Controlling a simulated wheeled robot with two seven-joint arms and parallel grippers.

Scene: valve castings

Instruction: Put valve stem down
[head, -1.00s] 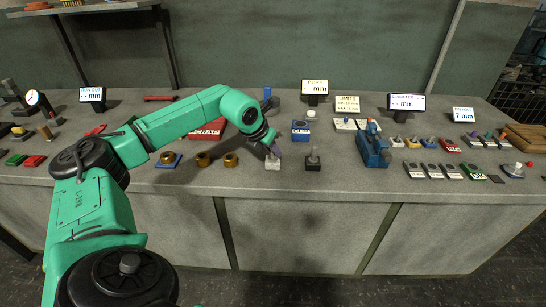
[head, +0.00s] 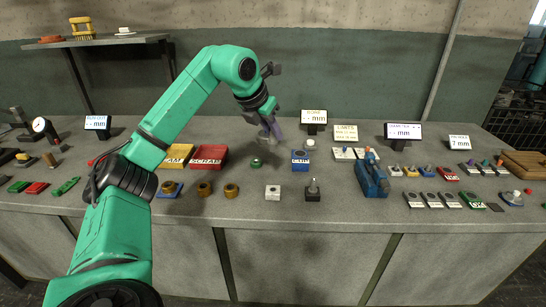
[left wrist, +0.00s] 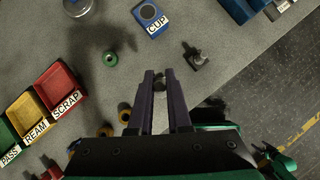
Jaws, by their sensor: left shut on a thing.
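My left gripper (head: 268,136) is raised above the bench, behind the white block. In the left wrist view (left wrist: 164,80) its fingers are shut on a small dark thing (left wrist: 159,84), likely the valve stem, mostly hidden between the fingertips. The white block (head: 272,193) stands on the bench with a dark hole in its top. To its right a black block (head: 313,192) carries an upright grey stem; it also shows in the left wrist view (left wrist: 196,58). A blue block marked CUP (head: 300,160) stands further back.
A green ring (head: 256,163) lies below the gripper. Yellow REAM (head: 176,156) and red SCRAP (head: 208,157) trays stand left, with brass rings (head: 204,189) in front. A blue fixture (head: 371,178) and several small labelled blocks stand right.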

